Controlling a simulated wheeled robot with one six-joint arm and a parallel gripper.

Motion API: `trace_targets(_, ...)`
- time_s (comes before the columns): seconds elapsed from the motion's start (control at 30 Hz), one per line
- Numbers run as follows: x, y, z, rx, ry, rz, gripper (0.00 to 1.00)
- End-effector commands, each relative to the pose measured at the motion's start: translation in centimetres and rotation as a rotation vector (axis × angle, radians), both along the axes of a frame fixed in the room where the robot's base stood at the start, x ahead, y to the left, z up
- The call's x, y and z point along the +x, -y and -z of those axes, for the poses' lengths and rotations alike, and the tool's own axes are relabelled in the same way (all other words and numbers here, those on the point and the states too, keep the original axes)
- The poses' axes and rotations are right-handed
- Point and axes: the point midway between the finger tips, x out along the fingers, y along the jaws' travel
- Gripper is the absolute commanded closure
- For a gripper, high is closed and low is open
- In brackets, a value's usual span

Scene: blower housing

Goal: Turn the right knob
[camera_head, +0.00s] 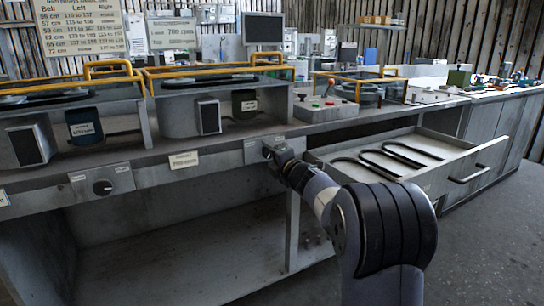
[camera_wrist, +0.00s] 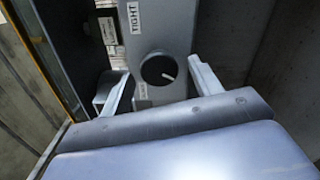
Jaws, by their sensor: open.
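The right knob (camera_wrist: 158,69) is round and black with a white pointer line, on a light grey panel in the wrist view. In the head view its panel (camera_head: 252,152) is on the bench front, and the knob is hidden behind my gripper (camera_head: 273,155). In the wrist view my gripper (camera_wrist: 161,75) is open, one finger on each side of the knob, with gaps visible on both sides. I cannot tell whether the fingertips reach past its face. The pointer slants toward the lower right. Another black knob (camera_head: 102,187) is on a panel further left.
An open drawer (camera_head: 470,165) with dark bent rods sticks out right of my arm. The bench (camera_head: 225,148) carries blower housings with yellow rails (camera_head: 215,68). A control box (camera_head: 325,108) stands behind the drawer. The space under the bench (camera_head: 190,240) is open.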

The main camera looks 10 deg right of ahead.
Motion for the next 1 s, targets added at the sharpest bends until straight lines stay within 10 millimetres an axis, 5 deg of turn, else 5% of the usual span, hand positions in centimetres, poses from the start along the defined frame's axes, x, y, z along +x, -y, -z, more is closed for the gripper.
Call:
trace_targets(0.37, -1.2, 0.5, -0.1, 0.0, -0.002, 0.001, 0.4)
trace_targets(0.8, -8.4, 2.8, -0.1, 0.0, 0.0, 0.002, 0.4)
trace_targets(1.0, -10.0, 3.3, 0.0, 0.0, 0.0, 0.001, 0.4)
